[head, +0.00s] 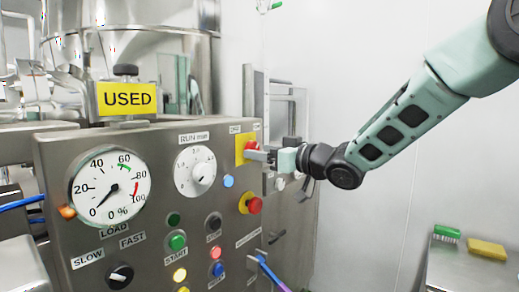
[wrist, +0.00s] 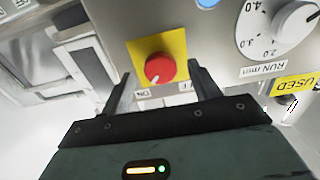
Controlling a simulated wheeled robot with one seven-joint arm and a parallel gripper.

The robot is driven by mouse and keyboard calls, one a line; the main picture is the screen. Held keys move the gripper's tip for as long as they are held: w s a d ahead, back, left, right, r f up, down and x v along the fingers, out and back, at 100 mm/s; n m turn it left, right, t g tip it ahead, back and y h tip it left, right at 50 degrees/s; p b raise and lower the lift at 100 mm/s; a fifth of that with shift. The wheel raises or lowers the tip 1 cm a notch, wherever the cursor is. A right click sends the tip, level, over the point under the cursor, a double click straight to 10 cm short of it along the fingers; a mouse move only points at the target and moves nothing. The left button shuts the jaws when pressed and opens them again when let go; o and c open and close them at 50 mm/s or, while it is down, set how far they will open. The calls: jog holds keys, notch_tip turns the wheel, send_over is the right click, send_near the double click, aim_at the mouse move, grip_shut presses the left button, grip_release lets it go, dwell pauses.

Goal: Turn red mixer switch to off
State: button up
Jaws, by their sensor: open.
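The red mixer switch (wrist: 160,68) is a round red knob on a yellow plate (wrist: 178,44) on the steel control panel. In the wrist view, ON and OFF labels sit by the plate's edge nearest my gripper, and a small pale mark shows on the knob's lower part. My gripper (wrist: 160,78) is open, one finger to each side of the knob's near side, with gaps visible and nothing held. In the head view, my gripper (head: 268,154) reaches from the right to the yellow plate (head: 240,149), partly covering the red switch (head: 250,145).
A red emergency-style button (head: 254,205) on yellow is just below. The RUN min dial (head: 196,171), a blue button (head: 228,182) and a round gauge (head: 110,190) share the panel. A side table (head: 462,270) holds a green brush (head: 446,233) and yellow sponge (head: 486,249).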

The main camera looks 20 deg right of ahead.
jog(key=shift+x, duration=0.8)
jog(key=c, duration=1)
jog(key=shift+o, duration=0.2)
jog(key=shift+f, duration=0.1)
jog(key=n+b, duration=1.6)
jog(key=n, duration=0.1)
jog(key=shift+n, duration=0.4)
